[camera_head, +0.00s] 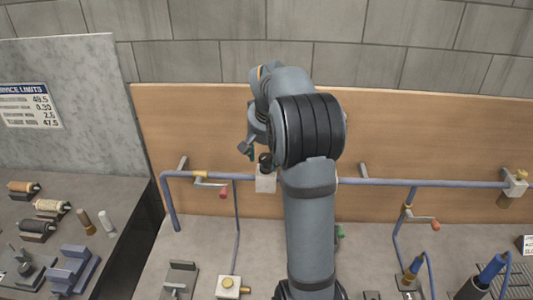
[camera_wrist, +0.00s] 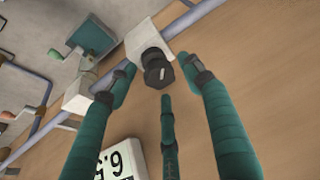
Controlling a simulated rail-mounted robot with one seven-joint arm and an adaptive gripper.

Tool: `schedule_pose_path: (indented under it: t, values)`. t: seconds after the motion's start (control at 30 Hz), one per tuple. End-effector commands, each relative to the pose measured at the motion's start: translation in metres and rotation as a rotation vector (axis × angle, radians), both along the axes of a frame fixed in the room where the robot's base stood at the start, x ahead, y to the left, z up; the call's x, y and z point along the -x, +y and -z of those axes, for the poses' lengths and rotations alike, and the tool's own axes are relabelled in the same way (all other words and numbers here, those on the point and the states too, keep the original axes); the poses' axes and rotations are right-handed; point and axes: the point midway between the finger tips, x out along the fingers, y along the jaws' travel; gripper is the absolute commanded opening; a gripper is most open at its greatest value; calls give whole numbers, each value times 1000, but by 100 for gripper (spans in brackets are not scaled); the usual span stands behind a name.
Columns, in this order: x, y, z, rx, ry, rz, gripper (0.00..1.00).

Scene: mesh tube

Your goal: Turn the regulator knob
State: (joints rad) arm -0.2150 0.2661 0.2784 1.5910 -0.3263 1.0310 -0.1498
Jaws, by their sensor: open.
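The regulator is a pale block (camera_head: 265,182) on the blue pipe in front of the wooden panel, with a black knob (camera_head: 265,160) on top. In the wrist view the black, faceted knob (camera_wrist: 157,72) sticks out of the pale block (camera_wrist: 146,40). My gripper (camera_wrist: 156,78) has teal fingers spread apart, one on each side of the knob and a third below it in the picture. The fingers look open; I cannot tell whether any touches the knob. In the head view my gripper (camera_head: 250,148) is beside the knob, partly hidden by my arm.
The blue pipe (camera_head: 390,182) runs along the wooden panel (camera_head: 430,130). A white readout (camera_wrist: 118,162) shows below the fingers.

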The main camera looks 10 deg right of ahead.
Motion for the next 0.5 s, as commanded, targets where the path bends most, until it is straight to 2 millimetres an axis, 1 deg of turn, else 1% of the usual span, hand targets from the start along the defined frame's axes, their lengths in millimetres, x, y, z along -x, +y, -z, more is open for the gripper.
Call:
schedule_pose_path:
  t: [0.23, 0.5]
  values:
    - [1, 0, 0, 0, 0, 0, 50]
    - [1, 0, 0, 0, 0, 0, 34]
